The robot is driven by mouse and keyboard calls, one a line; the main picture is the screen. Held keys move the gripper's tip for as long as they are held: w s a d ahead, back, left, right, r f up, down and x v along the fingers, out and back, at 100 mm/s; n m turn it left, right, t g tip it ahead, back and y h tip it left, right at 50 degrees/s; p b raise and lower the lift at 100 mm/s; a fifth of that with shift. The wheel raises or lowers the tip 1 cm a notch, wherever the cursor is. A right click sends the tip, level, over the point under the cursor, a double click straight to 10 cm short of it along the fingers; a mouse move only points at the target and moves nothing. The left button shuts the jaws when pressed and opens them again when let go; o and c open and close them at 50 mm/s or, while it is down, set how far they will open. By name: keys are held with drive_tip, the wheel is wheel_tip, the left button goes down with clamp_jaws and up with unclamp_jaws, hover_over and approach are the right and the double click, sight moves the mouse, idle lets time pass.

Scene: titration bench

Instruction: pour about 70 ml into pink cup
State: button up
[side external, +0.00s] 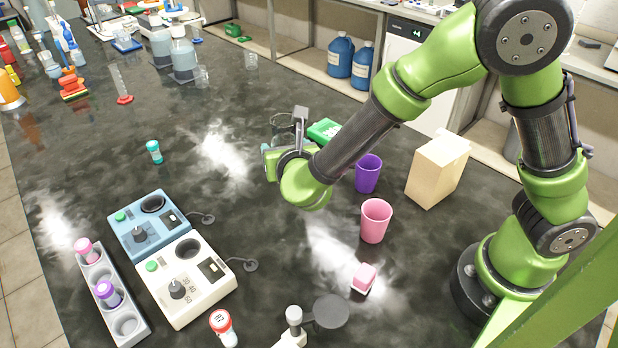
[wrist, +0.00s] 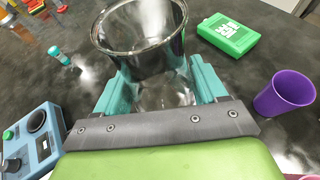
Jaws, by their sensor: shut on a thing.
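The pink cup (side external: 375,220) stands upright and open on the dark bench, below and right of my gripper in the side view. My gripper (wrist: 160,92) has its teal fingers on either side of a clear glass beaker (wrist: 140,35) and is shut on it. In the side view the beaker (side external: 283,127) shows behind my gripper (side external: 272,150), partly hidden by the wrist. The beaker looks roughly upright; its liquid level is hard to tell. Only a corner of a pink thing shows at the lower right of the wrist view.
A purple cup (side external: 368,174) stands behind the pink cup. A green box (side external: 324,130) lies near the beaker. A wooden block (side external: 437,170) stands at right, a small pink-and-white item (side external: 364,278) in front. Blue (side external: 149,222) and white (side external: 186,278) devices and a vial rack (side external: 112,292) stand at left.

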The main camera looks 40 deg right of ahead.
drive_tip(key=d+m+g+h, duration=0.6)
drive_tip(key=d+m+g, duration=0.25)
drive_tip(key=d, duration=0.25)
drive_tip(key=s+a+m+g+y, duration=0.1)
drive_tip(key=s+a+m+g, duration=0.1)
drive_tip(key=s+m+g, duration=0.6)
drive_tip(key=shift+a+m+g, duration=0.2)
drive_tip(key=shift+m+g, duration=0.15)
drive_tip(key=shift+g, duration=0.2)
drive_tip(key=shift+s+r, duration=0.1)
